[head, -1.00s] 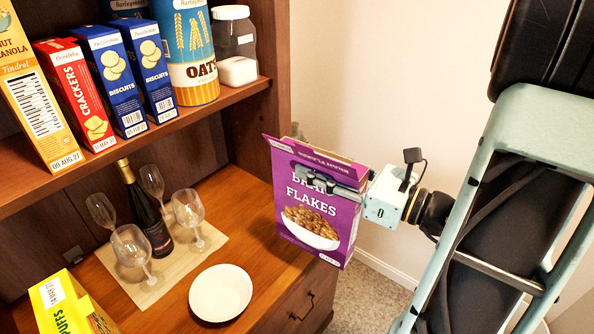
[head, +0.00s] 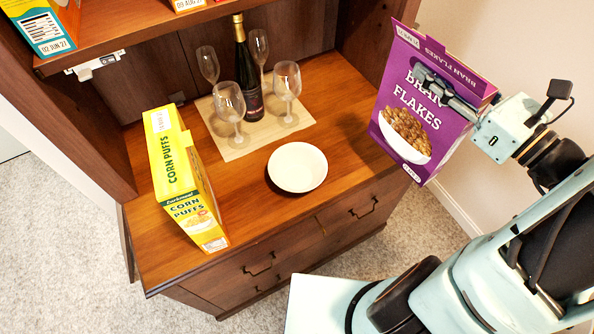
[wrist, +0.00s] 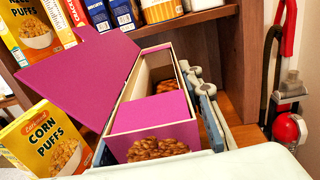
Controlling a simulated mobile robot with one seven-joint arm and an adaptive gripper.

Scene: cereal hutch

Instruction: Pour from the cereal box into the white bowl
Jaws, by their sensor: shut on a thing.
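The purple bran flakes box (head: 405,118) is in my gripper (head: 440,88), at the right in the head view. It is held up beside the right side of the wooden counter and looks tilted in the picture. My gripper is shut on the box, with one finger across its front face. The wrist view shows the box (wrist: 152,120) open at the top, with brown flakes inside. The white bowl (head: 297,167) stands upright on the counter, left of the box and apart from it. It looks empty. The wrist view does not show the bowl.
A yellow corn puffs box (head: 183,185) stands on the counter left of the bowl. Behind the bowl, a dark wine bottle (head: 248,80) and several glasses stand on a mat (head: 240,145). A shelf (head: 140,40) overhangs the back left.

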